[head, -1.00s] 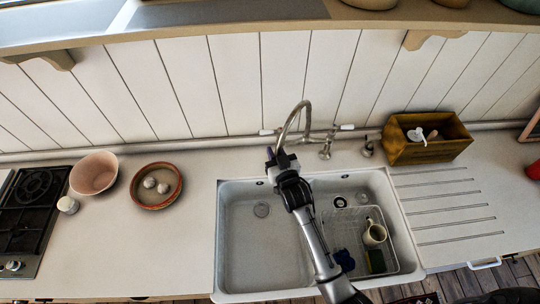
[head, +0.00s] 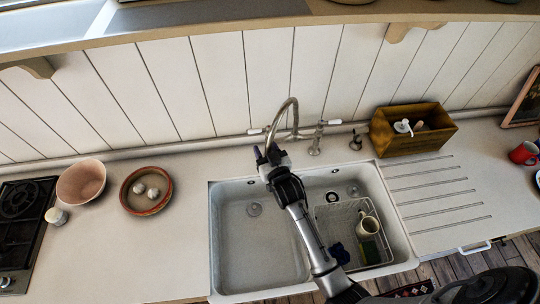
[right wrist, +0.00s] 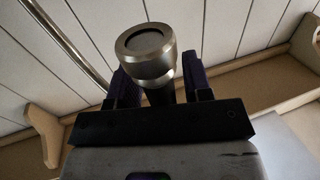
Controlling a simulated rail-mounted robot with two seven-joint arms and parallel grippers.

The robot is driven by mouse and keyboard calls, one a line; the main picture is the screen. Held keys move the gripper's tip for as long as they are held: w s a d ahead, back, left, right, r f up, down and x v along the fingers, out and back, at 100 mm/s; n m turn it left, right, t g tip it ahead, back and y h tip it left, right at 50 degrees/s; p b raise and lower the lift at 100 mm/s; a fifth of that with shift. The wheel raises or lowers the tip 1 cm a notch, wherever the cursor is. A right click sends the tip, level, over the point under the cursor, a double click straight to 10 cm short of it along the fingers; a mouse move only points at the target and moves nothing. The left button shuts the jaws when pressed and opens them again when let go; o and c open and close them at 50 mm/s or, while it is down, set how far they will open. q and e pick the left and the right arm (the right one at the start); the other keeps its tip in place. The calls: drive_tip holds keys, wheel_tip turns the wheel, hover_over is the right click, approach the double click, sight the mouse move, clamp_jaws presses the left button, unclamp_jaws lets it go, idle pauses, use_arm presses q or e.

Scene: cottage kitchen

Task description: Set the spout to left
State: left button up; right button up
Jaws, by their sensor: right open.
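The metal gooseneck spout (head: 291,101) rises from the tap behind the sink and curves forward and left. Its lower end is near the back of the left basin, largely hidden by my right gripper (head: 262,156). In the right wrist view, the round spout end (right wrist: 146,46) stands between the two dark fingers of my right gripper (right wrist: 158,84). The fingers are apart, one on each side of it; I cannot tell whether either touches. My left gripper is not in view.
White-tipped tap handles (head: 332,122) flank the spout. A wooden box (head: 412,140) stands right, a terracotta dish (head: 146,208) left.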

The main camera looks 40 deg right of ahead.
drive_tip(key=b+v, duration=0.2)
drive_tip(key=v, duration=1.1)
drive_tip(key=shift+s, duration=0.35)
drive_tip(key=shift+f, duration=0.1)
drive_tip(key=shift+c, duration=0.4)
